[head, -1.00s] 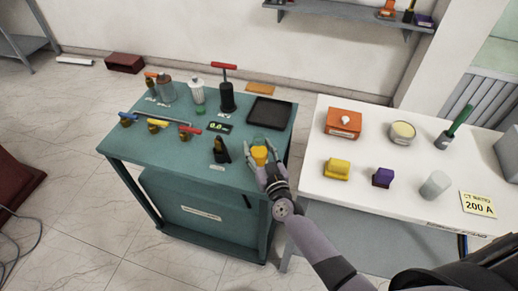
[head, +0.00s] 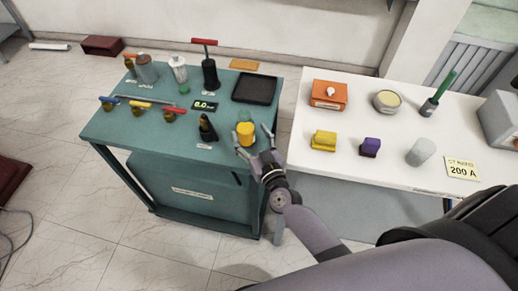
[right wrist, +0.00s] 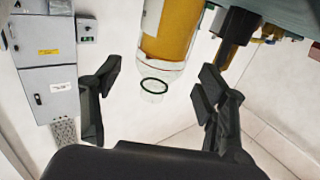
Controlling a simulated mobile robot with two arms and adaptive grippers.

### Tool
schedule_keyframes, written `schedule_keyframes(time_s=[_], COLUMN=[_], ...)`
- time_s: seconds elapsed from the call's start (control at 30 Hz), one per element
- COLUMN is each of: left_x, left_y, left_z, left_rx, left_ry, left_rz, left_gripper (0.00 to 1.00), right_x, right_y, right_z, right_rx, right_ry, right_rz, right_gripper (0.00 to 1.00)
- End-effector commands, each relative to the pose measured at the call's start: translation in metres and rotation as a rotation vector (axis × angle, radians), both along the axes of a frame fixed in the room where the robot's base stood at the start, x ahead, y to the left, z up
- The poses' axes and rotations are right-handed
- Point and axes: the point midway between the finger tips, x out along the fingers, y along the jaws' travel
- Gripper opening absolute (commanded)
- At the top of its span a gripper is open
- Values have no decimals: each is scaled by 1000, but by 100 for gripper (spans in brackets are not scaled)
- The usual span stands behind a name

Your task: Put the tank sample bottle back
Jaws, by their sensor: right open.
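The sample bottle (head: 245,134), filled with yellow-amber liquid, stands near the front right corner of the teal bench (head: 155,149). My right gripper (head: 257,146) is just to its right and front, fingers spread and empty. The right wrist view appears upside down. There the bottle (right wrist: 168,32) lies ahead between the open fingers (right wrist: 155,85), apart from them, with a clear end and a dark ring. A pale green piece (head: 245,115) is behind the bottle in the head view, partly hidden. My left gripper is not visible.
A black tray (head: 256,88) and a black tool (head: 207,128) are near the bottle. Colored-handled valves (head: 138,109) and a red-handled pump (head: 209,72) stand farther left and back. The white table (head: 390,168) on the right holds several small items.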

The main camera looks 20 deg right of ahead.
Motion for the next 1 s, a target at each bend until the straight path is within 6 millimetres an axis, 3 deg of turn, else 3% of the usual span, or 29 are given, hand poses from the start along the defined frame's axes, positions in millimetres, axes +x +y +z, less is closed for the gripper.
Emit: schedule_keyframes(time_s=[0.2, 0.4, 1.0], left_x=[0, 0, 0], left_y=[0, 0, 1], left_z=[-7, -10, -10], left_rx=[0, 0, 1], left_ry=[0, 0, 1], left_rz=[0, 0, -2], left_gripper=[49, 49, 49], right_x=[-47, -69, -72], right_y=[-2, -3, -3], right_z=[-1, -1, 0], right_rx=[-1, -1, -2], right_ry=[1, 0, -1], right_rz=[-1, 0, 0], right_gripper=[67, 67, 67])
